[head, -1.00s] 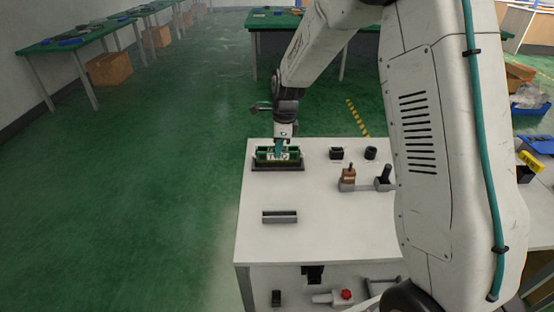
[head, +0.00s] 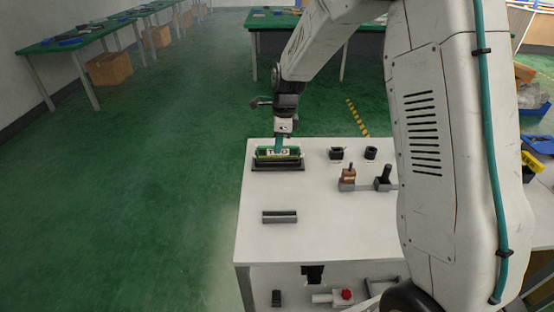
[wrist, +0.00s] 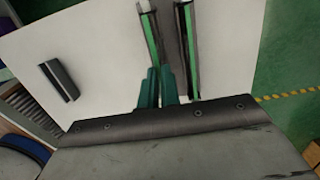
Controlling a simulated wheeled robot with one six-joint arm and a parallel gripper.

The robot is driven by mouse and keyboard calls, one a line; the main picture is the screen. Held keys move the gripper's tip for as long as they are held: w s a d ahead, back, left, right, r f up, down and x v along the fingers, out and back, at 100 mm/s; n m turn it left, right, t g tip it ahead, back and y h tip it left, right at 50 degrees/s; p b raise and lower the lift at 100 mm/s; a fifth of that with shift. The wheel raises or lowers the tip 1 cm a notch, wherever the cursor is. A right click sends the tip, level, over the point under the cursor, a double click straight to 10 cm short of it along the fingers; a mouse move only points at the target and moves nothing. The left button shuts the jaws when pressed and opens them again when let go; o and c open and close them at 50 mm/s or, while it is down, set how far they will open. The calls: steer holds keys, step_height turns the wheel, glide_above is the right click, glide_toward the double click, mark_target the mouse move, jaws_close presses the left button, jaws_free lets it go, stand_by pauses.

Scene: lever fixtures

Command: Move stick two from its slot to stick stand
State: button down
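A dark slot fixture (head: 278,166) with green parts stands at the back left of the white table in the head view. A green piece marked "TWO", stick two (head: 278,153), is at its top. My gripper (head: 279,146) points down at the middle of it. In the wrist view, the teal fingers of my gripper (wrist: 158,78) are close together at the near end of a green-and-black bar, and look shut on it. A second green-edged bar (wrist: 190,50) runs alongside to the right. I cannot tell which object is the stick stand; a grey channel-shaped holder (head: 280,217) lies empty nearer the front.
Two small black holders (head: 337,154) stand at the back right. A brown-based lever (head: 348,178) and a black-knobbed lever (head: 384,176) stand in front of them. The table between the slot fixture and the grey holder is clear. A lower shelf carries a red-knobbed part (head: 346,295).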

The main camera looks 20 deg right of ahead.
steer(key=shift+r, duration=1.35)
steer(key=shift+r, duration=0.15)
